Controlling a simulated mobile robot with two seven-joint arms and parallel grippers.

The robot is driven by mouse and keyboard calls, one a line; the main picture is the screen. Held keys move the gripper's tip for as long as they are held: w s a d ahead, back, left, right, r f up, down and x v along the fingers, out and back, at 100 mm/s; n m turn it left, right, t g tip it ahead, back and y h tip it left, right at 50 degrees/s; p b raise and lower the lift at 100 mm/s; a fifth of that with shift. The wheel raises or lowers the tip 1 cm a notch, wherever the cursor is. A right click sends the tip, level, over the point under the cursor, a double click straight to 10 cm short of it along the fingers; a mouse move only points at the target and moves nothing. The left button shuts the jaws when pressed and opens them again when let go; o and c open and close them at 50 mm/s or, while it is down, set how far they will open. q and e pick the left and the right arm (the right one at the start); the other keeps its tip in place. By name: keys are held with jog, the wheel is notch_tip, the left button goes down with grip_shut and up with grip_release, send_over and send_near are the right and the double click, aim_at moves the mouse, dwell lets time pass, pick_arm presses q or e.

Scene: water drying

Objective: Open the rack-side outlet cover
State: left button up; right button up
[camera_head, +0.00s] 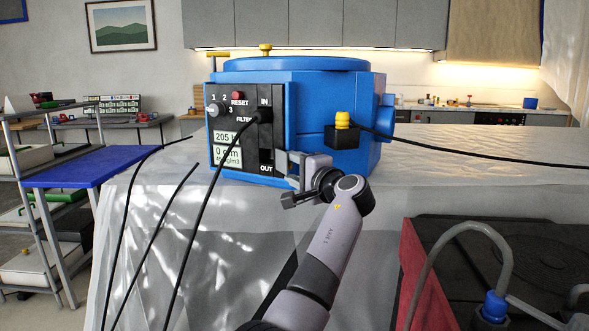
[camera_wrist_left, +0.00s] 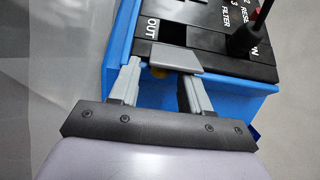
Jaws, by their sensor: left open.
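The blue machine (camera_head: 325,110) stands on the sheet-covered table. Its black front panel (camera_head: 249,107) has a dark opening near the label OUT (camera_head: 266,156). In the left wrist view, a grey plate, which looks like the outlet cover (camera_wrist_left: 175,58), sits beside the dark opening (camera_wrist_left: 171,31) next to OUT. My left gripper (camera_head: 291,176) is at the panel's lower right corner. Its open fingers (camera_wrist_left: 160,76) lie to either side of the plate's near edge; whether they touch it I cannot tell. In the head view the gripper partly hides the cover. My right gripper is not in view.
A black cable (camera_head: 215,180) runs from the IN port down over the table front. Another cable (camera_head: 460,153) leaves the yellow-capped fitting (camera_head: 342,120) to the right. A shelf rack (camera_head: 45,190) stands at left. A red-sided dark unit with a grey hose (camera_head: 425,262) is at lower right.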

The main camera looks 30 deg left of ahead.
pick_arm(q)
jog(key=v, duration=0.7)
jog(key=shift+d, duration=0.1)
dwell(0.4)
